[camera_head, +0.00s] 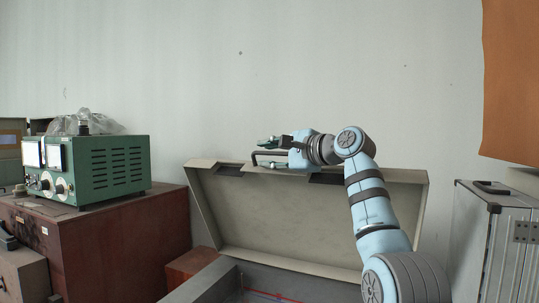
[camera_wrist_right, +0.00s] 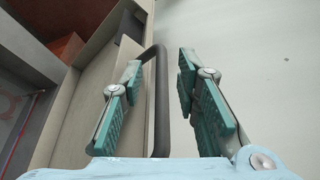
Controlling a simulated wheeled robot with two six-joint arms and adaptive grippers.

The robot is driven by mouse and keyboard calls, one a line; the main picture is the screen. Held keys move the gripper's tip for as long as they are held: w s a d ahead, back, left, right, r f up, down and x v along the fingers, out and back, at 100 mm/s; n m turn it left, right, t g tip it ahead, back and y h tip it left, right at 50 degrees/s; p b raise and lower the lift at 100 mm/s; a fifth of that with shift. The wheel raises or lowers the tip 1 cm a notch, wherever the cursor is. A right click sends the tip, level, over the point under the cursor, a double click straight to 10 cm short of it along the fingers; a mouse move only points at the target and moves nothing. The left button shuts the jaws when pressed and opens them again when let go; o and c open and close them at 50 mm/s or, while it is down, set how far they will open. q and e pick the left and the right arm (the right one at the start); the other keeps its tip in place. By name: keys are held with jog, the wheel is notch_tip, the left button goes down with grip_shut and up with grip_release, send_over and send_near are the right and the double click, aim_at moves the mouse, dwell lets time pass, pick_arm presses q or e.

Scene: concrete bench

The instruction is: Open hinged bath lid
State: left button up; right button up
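The hinged bath lid (camera_head: 300,212) is a beige panel standing raised, with its hollow underside facing me. Below it, the grey bath (camera_head: 255,285) is open, and part of its inside shows. A dark bar handle (camera_head: 257,159) sits at the lid's top edge. My right gripper (camera_head: 270,148) is at that handle. In the right wrist view its two teal fingers (camera_wrist_right: 160,65) are apart, with the handle (camera_wrist_right: 162,100) between them, close to the left finger. A clear gap separates the handle from the right finger. My left gripper is in neither view.
A green instrument (camera_head: 110,165) stands on a reddish-brown chest (camera_head: 120,235) at the left. A silver case (camera_head: 485,245) stands at the right. A plain pale wall (camera_head: 250,70) is behind the lid. Red lines (camera_head: 262,294) show inside the bath.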

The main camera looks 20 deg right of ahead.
jog(key=shift+s+d+r, duration=0.15)
jog(key=shift+s+d, duration=0.05)
jog(key=shift+s, duration=0.15)
jog(key=v, duration=1.1)
jog(key=shift+s, duration=0.15)
jog(key=shift+a, duration=0.1)
